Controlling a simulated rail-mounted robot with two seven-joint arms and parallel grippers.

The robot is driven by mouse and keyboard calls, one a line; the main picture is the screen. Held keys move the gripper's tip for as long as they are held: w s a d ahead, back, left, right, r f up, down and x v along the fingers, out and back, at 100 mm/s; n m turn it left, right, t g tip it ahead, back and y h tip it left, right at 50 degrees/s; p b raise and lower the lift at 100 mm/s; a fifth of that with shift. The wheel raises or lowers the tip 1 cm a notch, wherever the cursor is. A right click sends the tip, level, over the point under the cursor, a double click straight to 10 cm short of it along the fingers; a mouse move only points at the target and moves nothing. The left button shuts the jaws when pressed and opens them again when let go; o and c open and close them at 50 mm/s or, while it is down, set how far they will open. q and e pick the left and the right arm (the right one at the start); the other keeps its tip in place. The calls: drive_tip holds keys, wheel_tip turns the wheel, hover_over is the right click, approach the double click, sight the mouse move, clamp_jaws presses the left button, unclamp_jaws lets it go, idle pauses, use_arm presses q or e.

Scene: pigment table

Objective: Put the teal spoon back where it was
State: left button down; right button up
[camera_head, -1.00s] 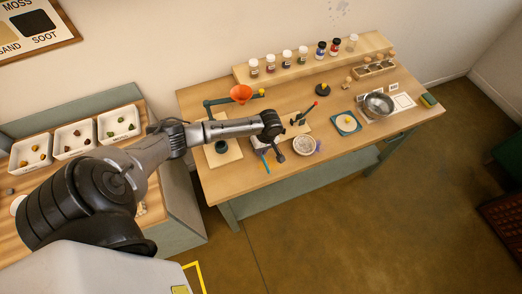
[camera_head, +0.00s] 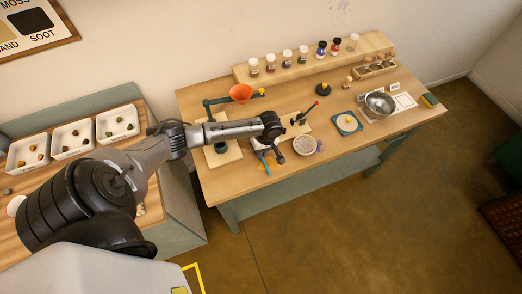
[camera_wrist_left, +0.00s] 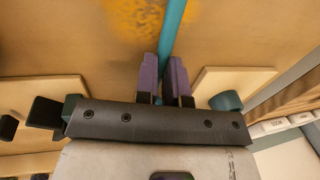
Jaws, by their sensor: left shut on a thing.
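The teal spoon (camera_wrist_left: 173,28) shows as a straight teal handle between the purple fingers of my left gripper (camera_wrist_left: 164,60) in the left wrist view. The gripper is shut on it. In the head view the spoon (camera_head: 265,164) is a thin teal stroke below the gripper, over the front part of the table. The spoon's bowl cannot be made out. An orange powder patch (camera_wrist_left: 135,14) lies on the wood beside the handle in the left wrist view. I cannot tell whether the spoon touches the table. My right gripper is out of view.
A bowl of pale material (camera_head: 304,145) stands just right of the gripper. An orange funnel (camera_head: 241,93) on a stand is behind. A teal square with a pale disc (camera_head: 347,123) and a metal bowl (camera_head: 380,104) stand farther right. The front left table corner is clear.

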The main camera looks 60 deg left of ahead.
use_arm(q)
drive_tip(key=shift+f, duration=0.4)
drive_tip(key=c, duration=1.2)
unclamp_jaws()
drive_tip(key=shift+c, duration=0.2)
drive_tip(key=shift+o, duration=0.6)
drive_tip(key=shift+s, duration=0.1)
drive_tip(key=p+v, duration=0.1)
drive_tip(key=v, duration=1.2)
drive_tip(key=s+d+f+m+t, duration=0.1)
drive_tip(key=s+d+f+m, duration=0.2)
drive_tip(key=s+d+m, duration=0.3)
drive_tip(key=s+d+f+m+t, duration=0.1)
drive_tip(key=s+d+f+m, duration=0.25)
drive_tip(key=d, duration=0.55)
drive_tip(key=s+d+r+m+t, duration=0.2)
drive_tip(key=s+r+m, duration=0.1)
drive_tip(key=s, duration=0.3)
drive_tip(key=s+d+r+m+t, duration=0.2)
drive_tip(key=s+d+r+m, duration=0.1)
drive_tip(key=s+m, duration=0.2)
drive_tip(key=shift+s+d+h, duration=0.25)
drive_tip(key=shift+s+h, duration=0.05)
drive_tip(key=shift+s, duration=0.8)
